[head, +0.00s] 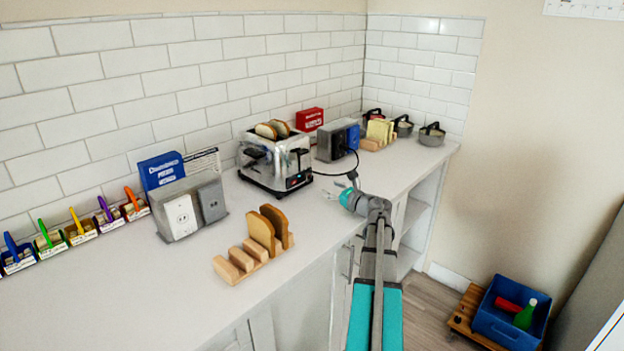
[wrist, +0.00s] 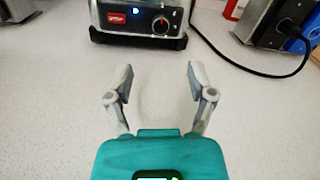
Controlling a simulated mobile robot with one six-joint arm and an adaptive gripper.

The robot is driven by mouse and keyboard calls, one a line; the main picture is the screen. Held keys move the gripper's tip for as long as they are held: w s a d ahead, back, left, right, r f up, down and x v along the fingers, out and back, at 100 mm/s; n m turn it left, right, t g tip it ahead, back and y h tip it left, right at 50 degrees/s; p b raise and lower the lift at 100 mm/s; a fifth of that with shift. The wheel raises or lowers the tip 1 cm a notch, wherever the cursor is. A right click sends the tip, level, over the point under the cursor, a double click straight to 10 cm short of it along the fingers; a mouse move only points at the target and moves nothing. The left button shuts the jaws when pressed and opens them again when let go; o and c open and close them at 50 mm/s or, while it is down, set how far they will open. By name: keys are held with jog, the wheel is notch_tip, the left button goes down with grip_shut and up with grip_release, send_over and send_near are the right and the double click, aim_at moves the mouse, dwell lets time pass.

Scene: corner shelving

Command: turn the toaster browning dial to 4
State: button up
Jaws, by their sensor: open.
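The chrome toaster (head: 275,162) stands on the counter by the tiled wall, with bread slices in its top. The dial's numbers are too small to read. My gripper (wrist: 158,82) is open and empty above the counter in front of the toaster, apart from the dial. In the head view my gripper (head: 337,191) is right of the toaster's front.
A wooden rack (head: 248,262) with bread slices stands at the front. A black cord (wrist: 240,66) runs right of the toaster. The counter (wrist: 60,95) before the toaster is clear.

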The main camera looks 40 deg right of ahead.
aim_at(309, 177)
jog(key=w, duration=1)
jog(key=shift+a, duration=0.1)
jog(key=shift+c, duration=0.2)
grip_shut()
